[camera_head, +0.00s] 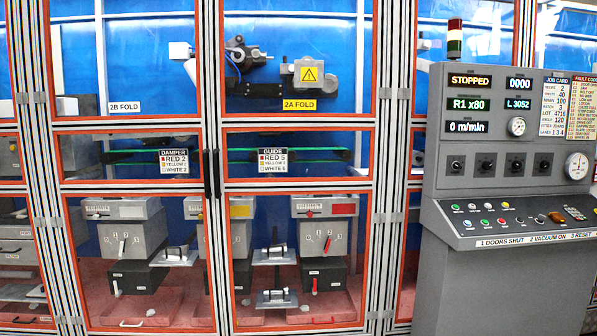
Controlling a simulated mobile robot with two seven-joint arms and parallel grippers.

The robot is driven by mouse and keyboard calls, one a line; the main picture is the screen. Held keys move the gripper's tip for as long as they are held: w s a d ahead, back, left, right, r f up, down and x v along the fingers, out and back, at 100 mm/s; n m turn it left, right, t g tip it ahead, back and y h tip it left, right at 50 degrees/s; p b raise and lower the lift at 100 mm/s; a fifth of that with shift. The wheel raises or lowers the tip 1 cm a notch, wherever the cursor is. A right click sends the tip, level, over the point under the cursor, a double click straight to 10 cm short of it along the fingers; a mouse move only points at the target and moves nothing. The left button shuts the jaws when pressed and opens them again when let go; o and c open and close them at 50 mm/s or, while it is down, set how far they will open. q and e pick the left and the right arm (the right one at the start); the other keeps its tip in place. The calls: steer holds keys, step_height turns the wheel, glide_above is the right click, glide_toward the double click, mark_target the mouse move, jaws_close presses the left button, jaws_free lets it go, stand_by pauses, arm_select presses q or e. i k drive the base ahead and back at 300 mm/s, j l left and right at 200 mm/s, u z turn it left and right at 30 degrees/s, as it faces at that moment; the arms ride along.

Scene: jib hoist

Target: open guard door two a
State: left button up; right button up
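The guard door with the yellow 2A FOLD sign (300,104) is the orange-framed, glazed door (297,124) right of centre. It looks shut, flush with its neighbour. A dark upright handle (216,173) is on its left edge. The door with the white 2B FOLD sign (124,107) stands to its left, also looking shut, with its own dark handle (207,174) beside the first. Neither of my grippers is in view.
A grey control console (490,200) stands at the right, close to the 2A door's right side; its display (470,80) reads STOPPED. A signal tower (454,38) tops it. Behind the 2A glass are a GUIDE card (273,160) and grey units with levers (325,235).

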mark_target(223, 122)
steer(key=i+j, duration=0.1)
steer(key=i, duration=0.8)
steer(key=i+j, duration=0.1)
steer(key=i, duration=0.8)
